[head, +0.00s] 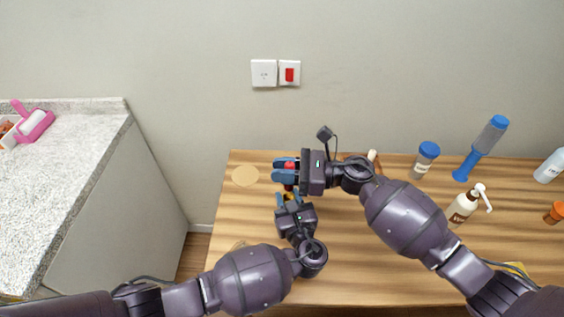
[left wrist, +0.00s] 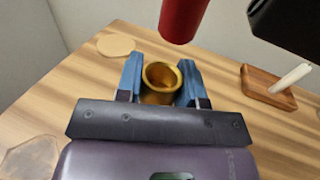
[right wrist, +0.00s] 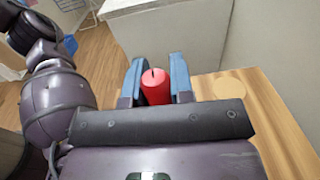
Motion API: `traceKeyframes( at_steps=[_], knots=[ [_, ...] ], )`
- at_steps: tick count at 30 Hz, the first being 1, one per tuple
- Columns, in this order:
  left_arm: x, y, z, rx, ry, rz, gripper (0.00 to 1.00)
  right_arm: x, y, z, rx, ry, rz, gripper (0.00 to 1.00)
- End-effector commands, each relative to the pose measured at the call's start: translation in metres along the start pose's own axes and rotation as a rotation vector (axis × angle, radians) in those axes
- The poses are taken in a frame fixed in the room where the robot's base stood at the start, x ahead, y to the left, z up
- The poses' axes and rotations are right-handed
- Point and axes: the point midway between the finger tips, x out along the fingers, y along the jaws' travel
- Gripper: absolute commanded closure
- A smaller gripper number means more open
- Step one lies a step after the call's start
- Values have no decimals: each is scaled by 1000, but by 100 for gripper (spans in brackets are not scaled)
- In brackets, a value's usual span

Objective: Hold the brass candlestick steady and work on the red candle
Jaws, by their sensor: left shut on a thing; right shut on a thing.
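My left gripper (head: 289,200) is shut on the brass candlestick, around its sides. In the left wrist view the candlestick (left wrist: 160,80) stands between the blue fingers, its round socket open and empty at the top. My right gripper (head: 286,171) is shut on the red candle (right wrist: 155,88), which shows upright between its fingers with a dark wick on top. In the left wrist view the candle's lower end (left wrist: 183,18) hangs above the socket, apart from it and toward the far right side. The candlestick's base is hidden.
A tan round disc (head: 245,176) lies on the wooden table (head: 350,265) left of the grippers. A wooden holder with a white stick (left wrist: 268,88), a blue-lidded jar (head: 425,160), a blue brush (head: 482,148) and a pump bottle (head: 464,207) stand to the right. A speckled counter (head: 75,150) is at left.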

Motion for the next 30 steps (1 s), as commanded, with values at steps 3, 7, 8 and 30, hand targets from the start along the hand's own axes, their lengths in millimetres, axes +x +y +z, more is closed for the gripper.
traceKeyframes(
  at_steps=[3,7,8,30],
  knots=[
    [0,0,0,0,0,0,94,0,0,-9,1,0,0,100],
    [0,0,0,0,0,0,94,0,0,-16,-1,-1,-1,100],
    [0,0,0,0,0,0,94,0,0,-17,-1,-1,0,100],
    [0,0,0,0,0,0,94,0,0,-22,-1,0,0,100]
  ],
)
